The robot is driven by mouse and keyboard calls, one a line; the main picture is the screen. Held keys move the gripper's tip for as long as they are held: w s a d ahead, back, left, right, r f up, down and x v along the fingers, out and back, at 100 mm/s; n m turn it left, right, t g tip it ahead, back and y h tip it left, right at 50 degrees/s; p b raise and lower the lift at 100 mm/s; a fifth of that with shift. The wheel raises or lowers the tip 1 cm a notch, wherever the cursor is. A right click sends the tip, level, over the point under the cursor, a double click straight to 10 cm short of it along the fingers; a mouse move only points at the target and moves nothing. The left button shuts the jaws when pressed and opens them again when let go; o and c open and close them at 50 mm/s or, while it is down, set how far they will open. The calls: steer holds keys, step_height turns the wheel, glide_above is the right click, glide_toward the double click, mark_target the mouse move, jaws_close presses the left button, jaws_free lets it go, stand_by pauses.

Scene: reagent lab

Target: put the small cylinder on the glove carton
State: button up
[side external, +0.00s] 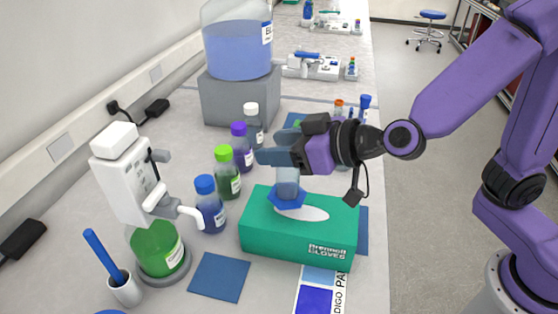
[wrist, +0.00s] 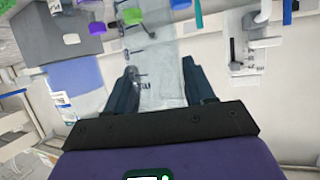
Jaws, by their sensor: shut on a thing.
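The small cylinder (side external: 288,184) is clear, with a blue six-sided foot (side external: 287,199). It is upright in the side external view, its upper part between the fingers of my gripper (side external: 275,155). The green glove carton (side external: 268,240) lies directly below, with a pale oval opening on top. The foot overlaps that opening in the picture; I cannot tell whether it touches the carton. In the wrist view, my gripper (wrist: 160,88) is shut on the see-through cylinder (wrist: 157,70). My fingers hide part of its upper end.
Bottles with blue (side external: 209,208), green (side external: 227,175) and purple caps stand left of the carton. A white dispenser (side external: 128,175) on a green-filled bottle is further left. A blue mat (side external: 219,277) lies at the front. A large carboy (side external: 238,45) stands on a grey block behind.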

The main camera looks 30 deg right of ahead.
steer(key=shift+w+a+f, duration=0.1)
steer(key=shift+f, duration=1.6)
steer(key=shift+f, duration=0.15)
steer(key=o, duration=1.3)
steer(key=shift+r, duration=0.25)
steer(key=v, duration=1.2)
